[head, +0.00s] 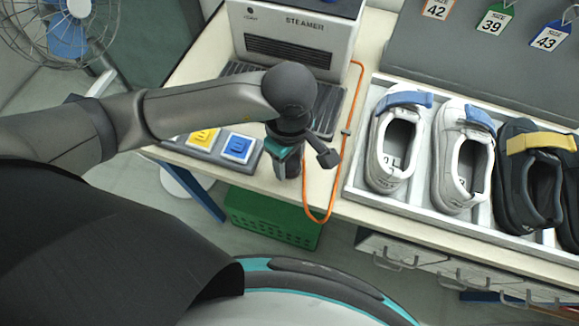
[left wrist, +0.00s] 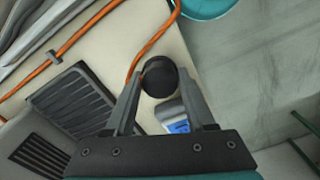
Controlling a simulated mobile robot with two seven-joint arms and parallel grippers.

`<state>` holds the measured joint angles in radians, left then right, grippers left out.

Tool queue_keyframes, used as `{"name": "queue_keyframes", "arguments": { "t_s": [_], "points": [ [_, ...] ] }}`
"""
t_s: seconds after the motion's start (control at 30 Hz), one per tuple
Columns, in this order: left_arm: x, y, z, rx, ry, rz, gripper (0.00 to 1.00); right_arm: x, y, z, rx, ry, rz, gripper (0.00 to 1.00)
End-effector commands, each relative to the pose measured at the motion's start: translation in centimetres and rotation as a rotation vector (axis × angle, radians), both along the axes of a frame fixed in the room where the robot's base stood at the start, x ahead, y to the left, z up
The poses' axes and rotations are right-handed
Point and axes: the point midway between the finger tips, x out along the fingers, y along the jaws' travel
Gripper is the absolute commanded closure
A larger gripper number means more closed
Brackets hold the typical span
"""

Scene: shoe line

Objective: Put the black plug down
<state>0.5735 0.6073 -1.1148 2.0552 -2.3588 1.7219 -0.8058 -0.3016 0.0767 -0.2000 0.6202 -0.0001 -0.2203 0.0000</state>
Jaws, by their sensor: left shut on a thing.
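My left gripper (head: 303,162) is over the front part of the table, just in front of the steamer. In the left wrist view the black plug (left wrist: 159,76) shows as a round dark end between the two fingertips, and the gripper (left wrist: 157,90) is shut on it. An orange cord (head: 318,215) loops from the gripper past the table's front edge and back to the steamer. In the head view I cannot make out the plug clearly behind the gripper. My right gripper is in neither view.
The steamer (head: 297,45) stands at the back, with a dark ribbed plate before it. A panel with a yellow button (head: 203,138) and a blue button (head: 238,148) lies left of the gripper. A white tray (head: 350,190) of shoes is right. A green crate (head: 270,218) is below the table.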

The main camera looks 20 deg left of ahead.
Motion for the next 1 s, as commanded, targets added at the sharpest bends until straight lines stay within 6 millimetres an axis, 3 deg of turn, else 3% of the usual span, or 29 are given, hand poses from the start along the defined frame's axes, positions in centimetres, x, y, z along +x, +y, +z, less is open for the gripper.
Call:
{"name": "queue_keyframes", "arguments": {
  "t_s": [0.23,0.63,0.67,0.9,1.0],
  "points": [
    [-0.1,0.0,-3.6,0.001,0.004,0.0,1.0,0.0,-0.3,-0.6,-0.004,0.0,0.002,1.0],
    [0.0,0.0,-4.2,0.0,0.001,-0.001,1.0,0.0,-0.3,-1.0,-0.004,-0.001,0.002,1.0],
    [-0.1,0.0,-4.2,0.001,0.002,-0.001,0.43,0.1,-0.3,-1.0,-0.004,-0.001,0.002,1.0],
    [-0.1,0.0,-4.1,0.001,0.002,0.0,0.16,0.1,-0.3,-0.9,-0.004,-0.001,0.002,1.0],
    [-0.1,0.0,-4.1,0.001,0.002,0.0,0.15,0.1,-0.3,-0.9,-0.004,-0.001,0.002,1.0]
  ]
}}
